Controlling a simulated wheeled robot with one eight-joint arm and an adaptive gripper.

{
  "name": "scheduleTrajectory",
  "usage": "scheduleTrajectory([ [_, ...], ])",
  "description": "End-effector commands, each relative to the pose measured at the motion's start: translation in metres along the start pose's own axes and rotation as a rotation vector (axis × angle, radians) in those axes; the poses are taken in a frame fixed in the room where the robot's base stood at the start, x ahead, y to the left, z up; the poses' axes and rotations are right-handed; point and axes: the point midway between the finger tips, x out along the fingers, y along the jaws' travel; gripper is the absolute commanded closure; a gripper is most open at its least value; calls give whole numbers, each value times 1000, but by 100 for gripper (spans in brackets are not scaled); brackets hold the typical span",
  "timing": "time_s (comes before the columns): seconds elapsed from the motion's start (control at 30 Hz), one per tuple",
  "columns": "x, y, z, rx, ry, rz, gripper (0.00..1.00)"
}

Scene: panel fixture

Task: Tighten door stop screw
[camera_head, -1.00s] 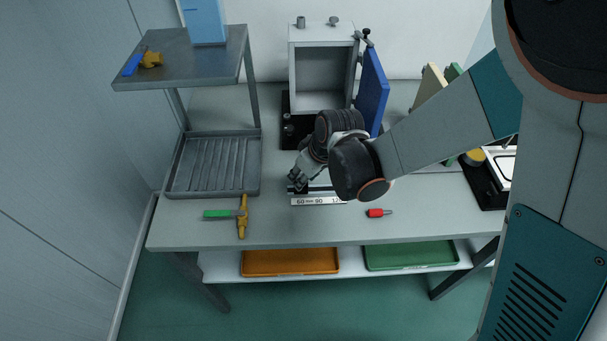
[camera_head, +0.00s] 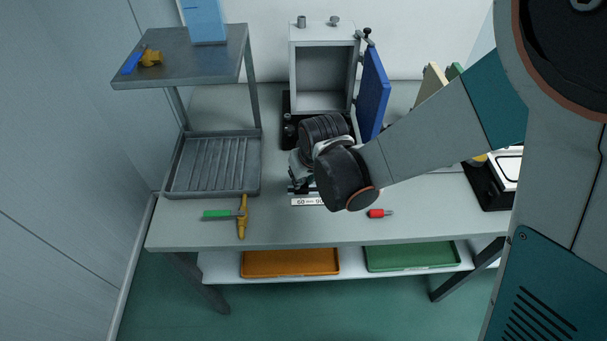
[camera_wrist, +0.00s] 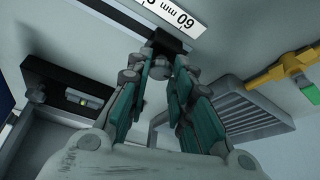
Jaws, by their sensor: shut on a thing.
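In the wrist view, my gripper (camera_wrist: 160,66) is closed around a small grey round knob-like screw head (camera_wrist: 159,73) beside a black block (camera_wrist: 171,40). The fingers hide most of it. A white scale strip (camera_wrist: 180,14) with printed millimetre marks lies just beyond the block. In the head view the strip (camera_head: 308,202) lies on the bench front of the cabinet, and my wrist covers its right part and most of the gripper. The blue door (camera_head: 373,95) stands open at the right of the grey cabinet (camera_head: 322,75).
A ribbed grey tray (camera_head: 168,180) stands at left under a raised shelf (camera_head: 175,72). A green-and-yellow tool (camera_head: 242,216) and a red-handled driver (camera_head: 377,213) lie near the bench's front edge. The cabinet's black base (camera_wrist: 65,88) is close to my fingers.

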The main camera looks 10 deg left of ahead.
Motion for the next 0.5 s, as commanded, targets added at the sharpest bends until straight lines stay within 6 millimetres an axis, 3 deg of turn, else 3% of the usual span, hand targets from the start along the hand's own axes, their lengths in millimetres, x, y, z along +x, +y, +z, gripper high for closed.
scheduleTrajectory([
  [0.5, 0, -2, 1, 139, -2, 58, 100],
])
